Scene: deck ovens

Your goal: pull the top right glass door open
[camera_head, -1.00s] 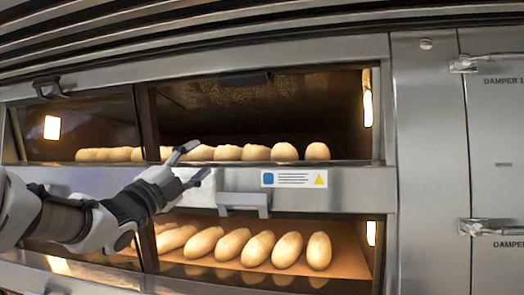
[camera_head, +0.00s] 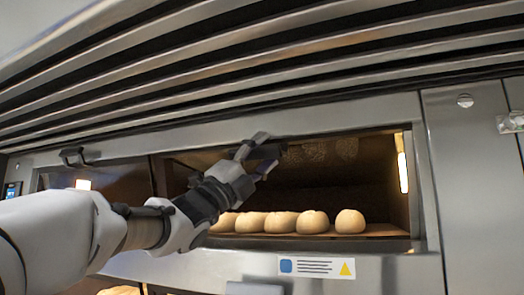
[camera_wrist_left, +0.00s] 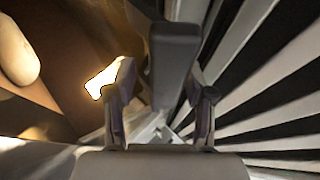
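The top right glass door (camera_head: 345,165) is shut, with several pale bread loaves visible behind it. Its dark handle (camera_head: 270,151) is at the door's upper edge, partly hidden by my left gripper (camera_head: 258,153). In the left wrist view the dark handle bar (camera_wrist_left: 172,60) lies between the two spread fingers of my left gripper (camera_wrist_left: 160,95). A gap shows between the bar and the left finger; contact on the right side is unclear. My right gripper is not in view.
The top left door has its own dark handle (camera_head: 75,156). Slanted metal louvres (camera_head: 270,55) run above the doors. A white label (camera_head: 316,267) is on the panel below, and a steel panel (camera_head: 470,180) stands at right.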

